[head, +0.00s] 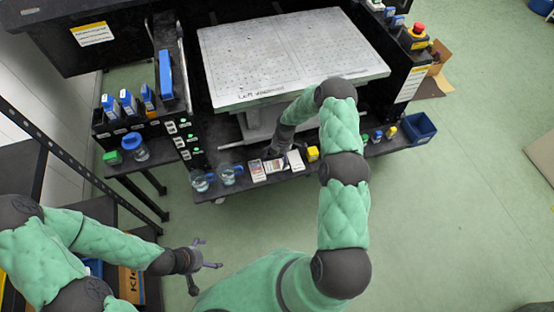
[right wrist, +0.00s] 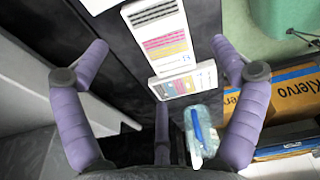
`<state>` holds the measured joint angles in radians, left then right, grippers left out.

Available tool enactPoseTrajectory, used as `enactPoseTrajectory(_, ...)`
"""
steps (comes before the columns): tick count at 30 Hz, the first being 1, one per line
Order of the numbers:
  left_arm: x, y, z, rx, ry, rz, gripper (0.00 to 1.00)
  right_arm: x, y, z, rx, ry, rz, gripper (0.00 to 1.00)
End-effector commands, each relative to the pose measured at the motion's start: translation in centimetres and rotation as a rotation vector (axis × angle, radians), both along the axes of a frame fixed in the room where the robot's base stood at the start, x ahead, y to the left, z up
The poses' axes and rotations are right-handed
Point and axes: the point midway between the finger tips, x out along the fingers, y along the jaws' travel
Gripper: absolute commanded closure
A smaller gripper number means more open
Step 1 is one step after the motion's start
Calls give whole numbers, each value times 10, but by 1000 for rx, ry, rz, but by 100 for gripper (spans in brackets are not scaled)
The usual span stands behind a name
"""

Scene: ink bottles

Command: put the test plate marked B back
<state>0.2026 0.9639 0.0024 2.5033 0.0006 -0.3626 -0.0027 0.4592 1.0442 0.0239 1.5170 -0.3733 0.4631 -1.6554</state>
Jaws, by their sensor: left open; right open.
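Several white test plates stand in a row on the low front shelf. In the head view I see a left plate (head: 257,171), a middle plate (head: 274,166) and a right plate (head: 295,160). In the right wrist view, a plate with pink and yellow rows (right wrist: 163,40) lies between my fingers, and a plate with coloured squares (right wrist: 183,82) overlaps its near end. The letters are too small to read surely. My right gripper (right wrist: 160,57) is open over these plates; the arm partly hides it in the head view. My left gripper (head: 207,256) is open and empty, above the floor.
Two glass beakers (head: 200,182) stand at the shelf's left end. A yellow block (head: 312,153), small bottles and a blue bin (head: 419,128) are to the right. The perforated table (head: 290,55) rises behind the shelf. A Klervo box (right wrist: 290,92) lies low at right.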

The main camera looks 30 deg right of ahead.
Motion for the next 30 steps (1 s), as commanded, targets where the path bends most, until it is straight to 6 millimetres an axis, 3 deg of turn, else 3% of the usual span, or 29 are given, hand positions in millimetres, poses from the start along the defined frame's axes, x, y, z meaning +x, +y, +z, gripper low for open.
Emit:
enactPoseTrajectory(3, 0, 0, 13, 0, 0, 0, 0, -1, -4, 30, 0, -1, -1, 5)
enactPoseTrajectory(9, 0, 0, 23, 0, 0, 0, 0, -2, -9, 62, 0, 0, 1, 5)
enactPoseTrajectory(17, 0, 0, 27, 0, 0, 0, 0, -5, -7, 78, 8, 4, -14, 5)
enactPoseTrajectory(20, 0, 0, 27, 0, 0, 0, 0, -14, 15, 73, 33, 16, -89, 5)
enactPoseTrajectory(23, 0, 0, 27, 0, 0, 0, 0, -33, 54, 62, 81, 43, -248, 5)
enactPoseTrajectory(30, 0, 0, 27, 0, 0, 0, 0, -108, 157, 50, 193, 176, -793, 5)
